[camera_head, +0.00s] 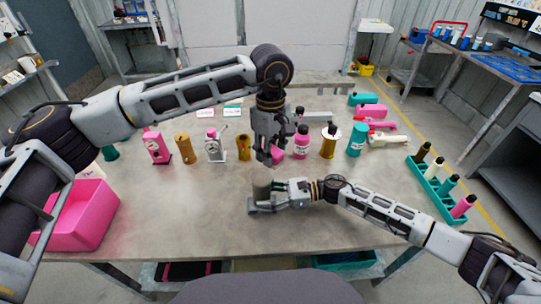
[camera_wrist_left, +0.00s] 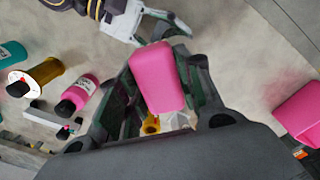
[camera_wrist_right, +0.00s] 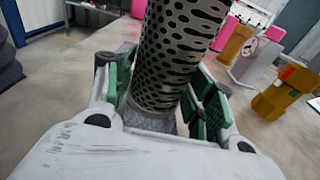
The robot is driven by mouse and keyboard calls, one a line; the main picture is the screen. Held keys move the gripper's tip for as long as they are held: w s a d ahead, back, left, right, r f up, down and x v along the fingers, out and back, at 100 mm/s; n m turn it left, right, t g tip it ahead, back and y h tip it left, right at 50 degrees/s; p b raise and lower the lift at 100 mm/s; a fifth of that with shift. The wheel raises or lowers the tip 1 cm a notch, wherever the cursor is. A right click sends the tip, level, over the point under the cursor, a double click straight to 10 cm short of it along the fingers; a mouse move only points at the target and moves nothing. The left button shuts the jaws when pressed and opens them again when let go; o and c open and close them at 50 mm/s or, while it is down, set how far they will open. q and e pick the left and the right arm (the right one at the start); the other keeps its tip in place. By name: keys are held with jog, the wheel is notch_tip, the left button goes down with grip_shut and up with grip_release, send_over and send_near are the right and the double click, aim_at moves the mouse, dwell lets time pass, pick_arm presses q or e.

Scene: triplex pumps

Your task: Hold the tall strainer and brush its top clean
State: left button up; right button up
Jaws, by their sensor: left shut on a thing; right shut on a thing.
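The tall strainer (camera_wrist_right: 172,60) is a perforated dark metal cylinder. In the right wrist view it stands between the fingers of my right gripper (camera_wrist_right: 160,112), which is shut on it low down. In the head view the strainer (camera_head: 262,187) is small and partly hidden by my right gripper (camera_head: 272,198), low over the table's middle. My left gripper (camera_head: 271,152) hangs just above and behind it, shut on a pink block-shaped thing (camera_wrist_left: 158,78), apparently the brush. Its bristles cannot be made out clearly. I cannot tell whether it touches the strainer.
A pink bin (camera_head: 82,222) stands at the table's left. Several bottles and pump parts, including a pink bottle (camera_head: 302,145) and a teal cylinder (camera_head: 357,140), line the back. A teal rack (camera_head: 432,187) holds bottles at the right. The table's front is clear.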

pick_arm(q)
jog(key=shift+r, duration=0.35)
pick_arm(e)
jog(key=shift+d, duration=0.1)
pick_arm(q)
jog(key=shift+r, duration=1.5)
pick_arm(e)
jog(key=shift+f, duration=0.1)
jog(key=o, duration=0.8)
jog(key=shift+o, duration=0.2)
jog(key=shift+d+r, duration=0.2)
jog(key=shift+d, duration=1.8)
jog(key=shift+d+r, duration=0.25)
jog(key=shift+d, duration=1.7)
jog(key=shift+d+r, duration=0.2)
jog(key=shift+d, duration=1.8)
jog(key=shift+r, duration=0.1)
